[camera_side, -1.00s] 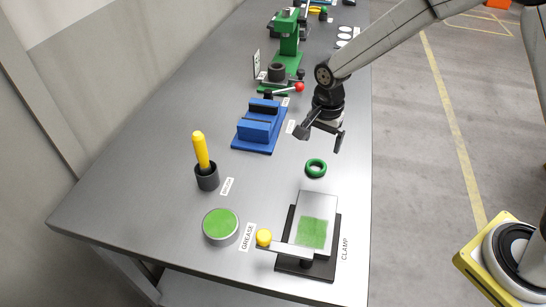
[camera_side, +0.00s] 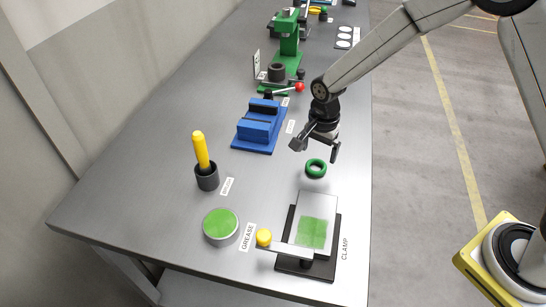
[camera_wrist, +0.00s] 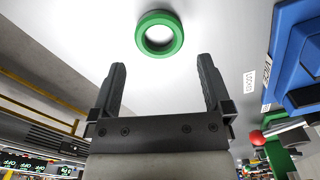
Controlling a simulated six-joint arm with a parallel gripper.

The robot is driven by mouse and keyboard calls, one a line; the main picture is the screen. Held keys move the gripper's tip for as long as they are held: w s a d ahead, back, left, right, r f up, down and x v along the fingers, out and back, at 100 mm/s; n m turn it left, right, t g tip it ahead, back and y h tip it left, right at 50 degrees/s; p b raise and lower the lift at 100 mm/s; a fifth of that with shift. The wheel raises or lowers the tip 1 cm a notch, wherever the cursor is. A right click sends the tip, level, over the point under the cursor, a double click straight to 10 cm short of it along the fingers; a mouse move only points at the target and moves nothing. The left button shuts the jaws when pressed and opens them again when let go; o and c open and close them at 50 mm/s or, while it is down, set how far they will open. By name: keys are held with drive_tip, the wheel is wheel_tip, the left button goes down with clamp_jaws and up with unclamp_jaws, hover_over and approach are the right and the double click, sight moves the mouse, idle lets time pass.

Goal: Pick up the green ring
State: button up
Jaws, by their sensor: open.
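The green ring (camera_side: 316,168) lies flat on the grey table, between the blue vise and the clamp. My gripper (camera_side: 317,150) is open and empty, above the table just behind the ring in the side view. In the wrist view the ring (camera_wrist: 159,34) shows whole, beyond the tips of my two spread fingers (camera_wrist: 161,64) and roughly centred between them. The fingers do not appear to touch it.
The blue vise (camera_side: 255,130) stands to the left and behind the ring. The clamp (camera_side: 307,262) with its plate is in front. A grease tin (camera_side: 221,224) and a brush in a dark cup (camera_side: 207,178) stand to the left. The table around the ring is clear.

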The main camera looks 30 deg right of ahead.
sight(316, 165)
drive_tip(key=shift+a+f, duration=0.1)
drive_tip(key=shift+f, duration=2.2)
drive_tip(key=c, duration=1.1)
drive_tip(key=shift+r, duration=0.15)
drive_tip(key=shift+r, duration=0.9)
drive_tip(key=s+d+r, duration=0.2)
drive_tip(key=s+r, duration=0.9)
drive_tip(key=s, duration=0.3)
drive_tip(key=shift+d, duration=0.1)
